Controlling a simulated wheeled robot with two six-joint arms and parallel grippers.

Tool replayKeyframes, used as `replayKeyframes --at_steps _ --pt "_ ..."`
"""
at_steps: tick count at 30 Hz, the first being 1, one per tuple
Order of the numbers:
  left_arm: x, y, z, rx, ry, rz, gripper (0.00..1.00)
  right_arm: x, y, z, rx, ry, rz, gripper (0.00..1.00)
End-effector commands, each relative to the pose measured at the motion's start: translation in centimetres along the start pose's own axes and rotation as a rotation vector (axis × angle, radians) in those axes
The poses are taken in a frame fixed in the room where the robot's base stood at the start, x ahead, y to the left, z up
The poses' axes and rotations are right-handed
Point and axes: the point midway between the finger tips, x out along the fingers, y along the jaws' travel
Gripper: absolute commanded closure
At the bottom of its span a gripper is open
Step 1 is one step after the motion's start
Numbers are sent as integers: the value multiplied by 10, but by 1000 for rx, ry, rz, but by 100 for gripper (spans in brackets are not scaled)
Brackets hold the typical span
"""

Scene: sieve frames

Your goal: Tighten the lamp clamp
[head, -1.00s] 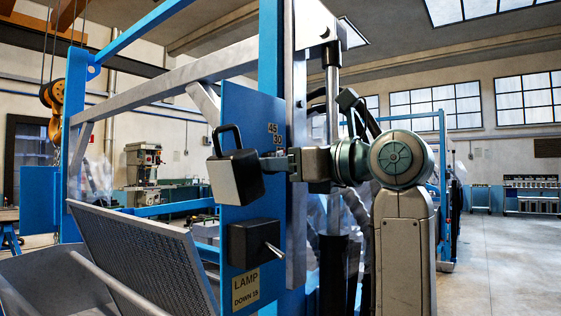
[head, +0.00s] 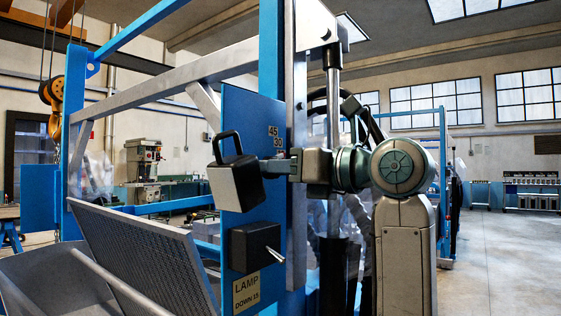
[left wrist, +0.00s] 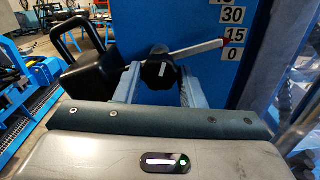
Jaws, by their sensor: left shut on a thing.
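The lamp (head: 236,183) is a dark box with a pale front face and a loop handle, tilted beside a blue upright plate. Its dark side also shows in the left wrist view (left wrist: 88,75). The clamp knob (left wrist: 160,72) is black with a white mark, in front of the blue plate. My left gripper (head: 277,167) is at the plate, and its fingers are shut on the knob in the left wrist view. A pale pointer (left wrist: 195,48) with a red tip reaches the 15 on the scale (left wrist: 232,34). My right gripper is in neither view.
A dark box with a small lever (head: 255,246) sits low on the plate, above a label (head: 246,289) reading LAMP DOWN 15. A perforated metal tray (head: 150,255) slopes at the lower left. Open floor (head: 500,255) lies at the right.

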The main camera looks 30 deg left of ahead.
Motion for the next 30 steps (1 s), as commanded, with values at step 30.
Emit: replayKeyframes --at_steps 30 --pt "0 1 1 923 -2 1 87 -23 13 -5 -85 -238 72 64"
